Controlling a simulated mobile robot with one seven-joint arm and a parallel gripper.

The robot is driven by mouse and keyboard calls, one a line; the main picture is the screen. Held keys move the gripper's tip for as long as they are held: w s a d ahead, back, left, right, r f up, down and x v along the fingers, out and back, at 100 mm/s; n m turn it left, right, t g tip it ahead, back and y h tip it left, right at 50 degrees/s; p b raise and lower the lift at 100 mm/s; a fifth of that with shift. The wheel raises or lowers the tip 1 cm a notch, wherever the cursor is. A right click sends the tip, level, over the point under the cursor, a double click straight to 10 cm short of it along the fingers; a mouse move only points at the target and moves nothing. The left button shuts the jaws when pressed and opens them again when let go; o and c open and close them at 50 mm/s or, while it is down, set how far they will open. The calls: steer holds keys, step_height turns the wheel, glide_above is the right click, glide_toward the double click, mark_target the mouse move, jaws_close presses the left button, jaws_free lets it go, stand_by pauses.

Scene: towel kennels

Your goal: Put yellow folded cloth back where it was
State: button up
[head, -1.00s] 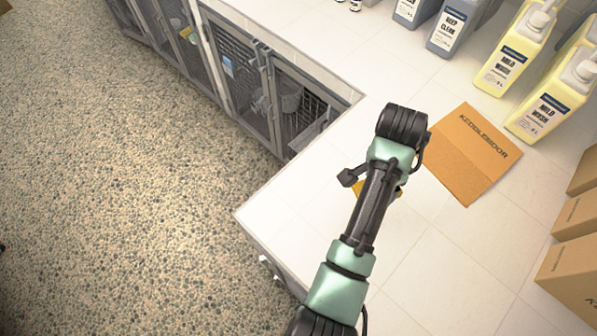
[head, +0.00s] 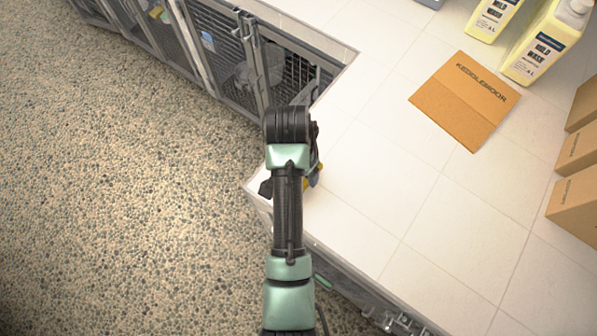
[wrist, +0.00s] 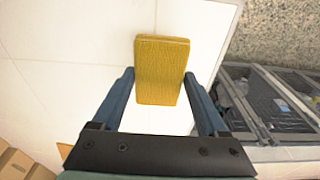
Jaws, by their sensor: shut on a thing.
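The yellow folded cloth (wrist: 161,70) is between the two blue fingers of my gripper (wrist: 158,76) in the wrist view. My gripper is shut on it, with the cloth's far end standing out past the fingertips. White tiled counter (head: 400,190) shows beneath and around it. In the head view only a small yellow patch of the cloth (head: 317,171) shows beside my arm, over the counter's left corner. My arm hides most of the cloth and gripper there. I cannot tell how high the cloth is above the counter.
A flat cardboard sheet (head: 465,100) lies on the counter to the right. Yellow wash bottles (head: 545,42) stand behind it, and cardboard boxes (head: 575,205) at the right edge. Barred kennels (head: 240,65) line the counter's left side. The counter's middle is clear.

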steer(key=shift+f, duration=1.75)
steer(key=o, duration=1.1)
steer(key=shift+f, duration=0.1)
steer(key=r, duration=0.4)
steer(key=s+r, duration=0.1)
steer(key=r, duration=0.3)
steer(key=a+r, duration=0.1)
steer(key=r, duration=0.3)
steer(key=shift+s+r, duration=0.15)
